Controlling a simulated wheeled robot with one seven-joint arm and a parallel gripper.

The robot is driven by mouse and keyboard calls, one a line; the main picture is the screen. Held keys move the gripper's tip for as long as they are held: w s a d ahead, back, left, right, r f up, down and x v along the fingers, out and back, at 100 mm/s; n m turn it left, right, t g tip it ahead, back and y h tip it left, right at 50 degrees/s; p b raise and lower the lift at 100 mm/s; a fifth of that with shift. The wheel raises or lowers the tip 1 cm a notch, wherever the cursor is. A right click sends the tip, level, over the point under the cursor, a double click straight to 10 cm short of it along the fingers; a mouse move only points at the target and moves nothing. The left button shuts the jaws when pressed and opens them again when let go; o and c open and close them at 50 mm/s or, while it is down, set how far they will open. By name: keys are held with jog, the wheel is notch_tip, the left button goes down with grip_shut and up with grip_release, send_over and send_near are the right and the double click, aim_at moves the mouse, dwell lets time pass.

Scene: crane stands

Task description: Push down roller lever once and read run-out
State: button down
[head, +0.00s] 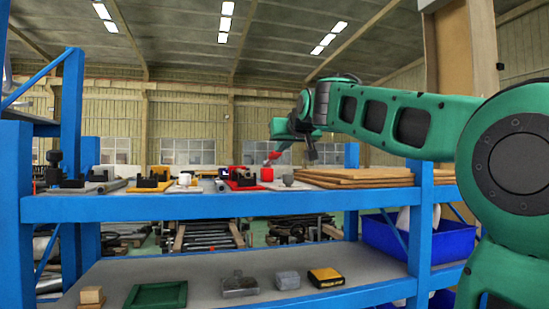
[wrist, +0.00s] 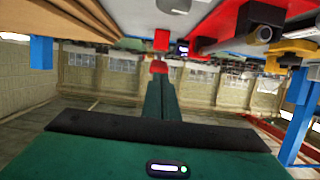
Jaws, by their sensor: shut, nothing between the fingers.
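My gripper (head: 271,158) is shut and empty, its red fingertips just above the upper shelf, close over a small red block (head: 267,174). The red fingertips (wrist: 159,67) also show in the wrist view, with a red block (wrist: 161,40) just beyond them, a small gap apart. Left of the gripper in the head view, a black stand on a red base (head: 243,184) is on the shelf. In the wrist view the red base (wrist: 205,44) carries a black part with a grey rod end. I cannot tell which part is the roller lever, and no run-out reading is legible.
The blue upper shelf (head: 220,206) holds more black stands with rods to the left, a grey cylinder (head: 288,179) and flat brown boards (head: 355,177) to the right. Below are a green tray (head: 156,296), several small blocks and a blue bin (head: 440,242).

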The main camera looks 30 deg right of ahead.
jog(key=v, duration=0.4)
jog(key=f+v, duration=0.1)
jog(key=v, duration=0.1)
jog(key=shift+s+a+r, duration=0.1)
jog(key=shift+s+a, duration=0.1)
jog(key=shift+s, duration=0.25)
dwell(0.6)
